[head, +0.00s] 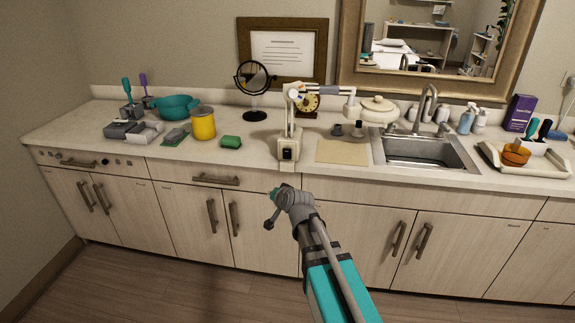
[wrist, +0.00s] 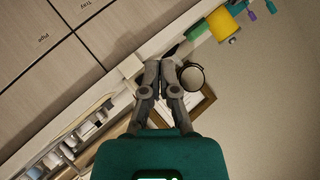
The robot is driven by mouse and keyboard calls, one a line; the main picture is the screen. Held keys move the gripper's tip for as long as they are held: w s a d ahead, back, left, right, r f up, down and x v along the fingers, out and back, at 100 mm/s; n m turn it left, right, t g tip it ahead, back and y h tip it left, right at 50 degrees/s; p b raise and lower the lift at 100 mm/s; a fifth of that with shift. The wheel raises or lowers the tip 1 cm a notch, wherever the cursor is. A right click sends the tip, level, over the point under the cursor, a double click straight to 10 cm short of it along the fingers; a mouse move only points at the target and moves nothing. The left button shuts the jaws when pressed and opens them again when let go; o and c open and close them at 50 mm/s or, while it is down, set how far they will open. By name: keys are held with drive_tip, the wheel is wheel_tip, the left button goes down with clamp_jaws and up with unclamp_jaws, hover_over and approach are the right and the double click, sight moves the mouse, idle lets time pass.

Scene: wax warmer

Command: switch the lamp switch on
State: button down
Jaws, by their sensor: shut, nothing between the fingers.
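The lamp (head: 291,128) is a cream jointed desk lamp on the counter's front edge, its arm reaching right to a round shade (head: 378,108). A dark switch (head: 287,154) sits on the front of its base. My gripper (head: 274,192) is below and in front of the base in the head view; its fingers are hard to make out there. In the wrist view my gripper (wrist: 161,64) is shut and empty, its fingertips beside a pale block (wrist: 132,66) that looks like the lamp base. The switch cannot be made out there, nor whether anything touches.
A tan mat (head: 342,152) and a sink (head: 425,152) lie right of the lamp. A green block (head: 231,142), yellow can (head: 203,123) and round mirror (head: 254,78) stand left. Cabinet fronts with handles (head: 216,180) are below the counter. Counter near the green block is partly clear.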

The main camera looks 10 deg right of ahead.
sight(288, 151)
drive_tip(key=w+d+f+m+t+h+b, duration=0.3)
drive_tip(key=w+m+t+h+b, duration=0.6)
drive_tip(key=m+b, duration=0.8)
drive_tip(key=shift+d+h, duration=0.4)
drive_tip(key=shift+h, duration=0.6)
drive_tip(key=p+x, duration=0.4)
drive_tip(key=x, duration=1)
drive_tip(key=shift+s+r, duration=0.1)
drive_tip(key=shift+r, duration=0.05)
drive_tip(key=shift+p, duration=0.3)
